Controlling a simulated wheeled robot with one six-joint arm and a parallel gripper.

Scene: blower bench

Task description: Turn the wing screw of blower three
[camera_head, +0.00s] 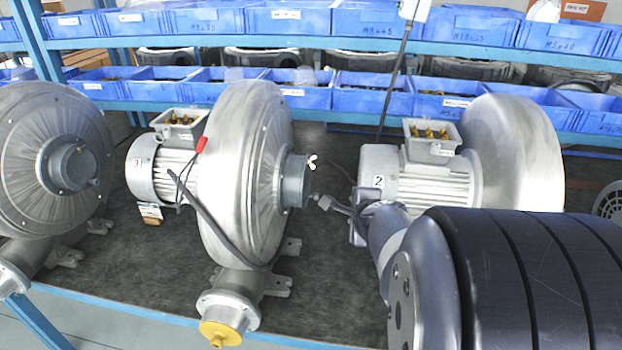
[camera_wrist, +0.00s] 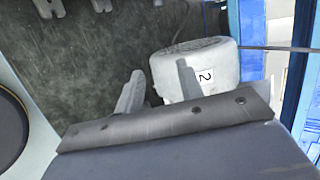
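Blower three (camera_head: 243,170) stands in the middle of the bench in the head view, with the label 3 on its motor. A round grey inlet stub (camera_head: 296,182) points right from its housing. The small white wing screw (camera_head: 312,162) sits at the stub's upper right edge. My gripper (camera_head: 324,203) is just right of the stub and below the wing screw, apart from the screw. In the wrist view my gripper (camera_wrist: 159,68) shows two separated fingers with nothing held. The wing screw cannot be made out there.
Blower two (camera_head: 420,175) stands close to the right, behind my arm; its motor (camera_wrist: 190,68) shows beyond my fingers. Another blower (camera_head: 45,150) stands left. A red-tipped cable (camera_head: 201,145) hangs on blower three. Blue bins (camera_head: 372,92) line the shelf behind.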

